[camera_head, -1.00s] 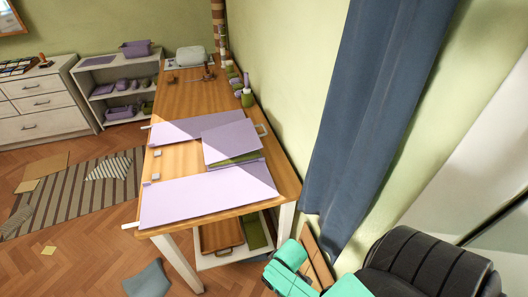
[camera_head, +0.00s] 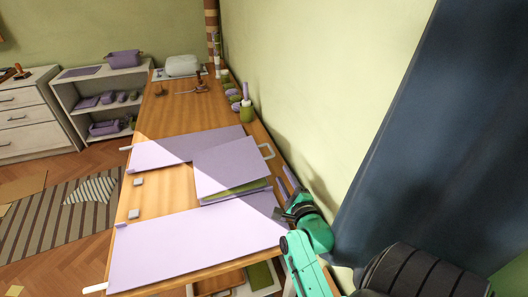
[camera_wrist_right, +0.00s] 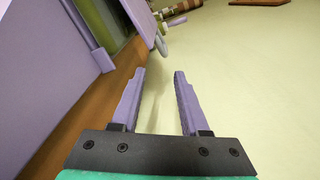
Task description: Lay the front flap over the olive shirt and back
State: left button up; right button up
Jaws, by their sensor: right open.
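A lilac folding board lies on the wooden table. Its near panel (camera_head: 195,250), apparently the front flap, lies spread out flat at the table's near end. A far panel (camera_head: 180,150) lies spread on the other side. Between them a middle panel (camera_head: 238,163) covers most of the olive shirt (camera_head: 238,193), which shows only as a green edge. My right gripper (camera_head: 287,182) is open and empty by the table's right edge, beside the board. In the right wrist view its lilac fingers (camera_wrist_right: 160,74) are apart, with a lilac panel (camera_wrist_right: 45,65) to their left. My left gripper is out of view.
The wall (camera_head: 310,90) and a blue curtain (camera_head: 420,140) stand close to the right of my right arm. Bottles and jars (camera_head: 246,113) line the table's right edge farther back. Two small grey blocks (camera_head: 138,182) sit at the left edge. Bare wood shows left of the middle panel.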

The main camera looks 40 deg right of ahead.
aim_at(273, 154)
jog(key=shift+w+d+r, duration=0.15)
jog(key=shift+w+d, duration=0.15)
jog(key=shift+w, duration=0.15)
jog(key=shift+w+d+r+p, duration=0.2)
jog(key=shift+w+r+p, duration=0.1)
jog(key=shift+w, duration=0.25)
jog(key=shift+w+d+r+p, duration=0.15)
jog(key=shift+w+r, duration=0.1)
jog(key=shift+w, duration=0.3)
jog(key=shift+x, duration=1.25)
jog(key=x, duration=0.7)
jog(key=shift+w+d+f, duration=0.15)
jog(key=shift+w+f, duration=0.15)
jog(key=c, duration=0.7)
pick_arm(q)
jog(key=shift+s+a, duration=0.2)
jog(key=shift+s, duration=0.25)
pick_arm(e)
grip_shut()
jog(key=shift+f, duration=0.1)
